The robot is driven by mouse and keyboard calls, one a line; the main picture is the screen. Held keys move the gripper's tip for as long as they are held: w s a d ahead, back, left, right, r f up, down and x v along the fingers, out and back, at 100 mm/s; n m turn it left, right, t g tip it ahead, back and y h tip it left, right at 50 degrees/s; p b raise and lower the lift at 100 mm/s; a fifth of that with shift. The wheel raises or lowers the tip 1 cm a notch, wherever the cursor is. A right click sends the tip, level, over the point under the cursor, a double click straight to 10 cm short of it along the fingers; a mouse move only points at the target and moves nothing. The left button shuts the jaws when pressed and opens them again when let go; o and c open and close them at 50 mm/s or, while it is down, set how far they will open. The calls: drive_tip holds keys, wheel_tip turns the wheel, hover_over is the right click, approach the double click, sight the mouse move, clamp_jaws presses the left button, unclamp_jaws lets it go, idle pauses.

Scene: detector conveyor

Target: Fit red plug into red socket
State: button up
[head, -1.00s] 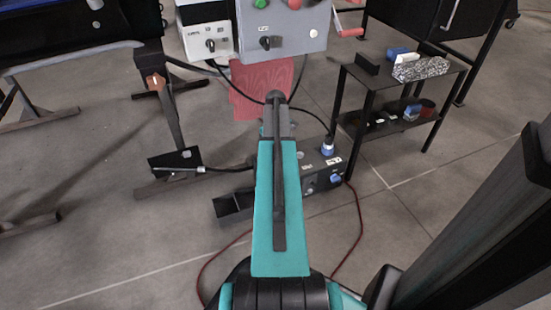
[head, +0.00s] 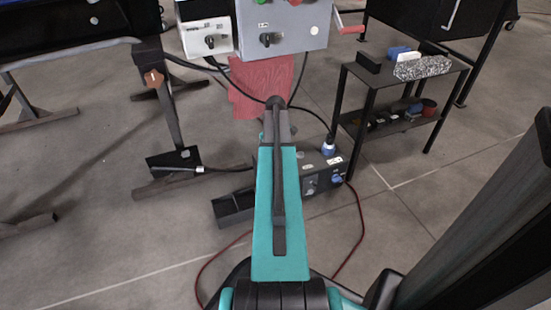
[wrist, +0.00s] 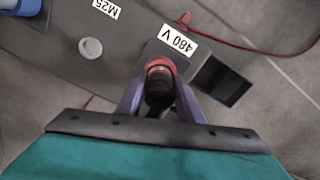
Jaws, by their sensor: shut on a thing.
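In the wrist view my gripper (wrist: 160,84) is shut on the red plug (wrist: 159,94), a dark body with a red ring at its far end. The plug is over the dark box (wrist: 58,58), beside the "480 V" label (wrist: 178,40). The red ring lies at a grey square mount on the box. The red socket itself cannot be told apart from the ring, so I cannot tell whether the plug is in it or just above it. In the head view my teal arm hides my gripper and the plug; the box (head: 312,182) shows to its right.
A blue plug (head: 328,147) stands on the box. A red cable (head: 362,228) curves over the floor. A black shelf cart (head: 375,100) stands at the right, and a grey control panel (head: 290,38) at the back. A pale round cap (wrist: 90,48) is near the "M25" label.

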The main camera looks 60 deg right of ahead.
drive_tip(key=o, duration=1.2)
drive_tip(key=shift+c, duration=0.2)
drive_tip(key=shift+r, duration=0.1)
wheel_tip(320, 180, up, 12)
drive_tip(key=p, duration=0.5)
drive_tip(key=shift+p, duration=0.35)
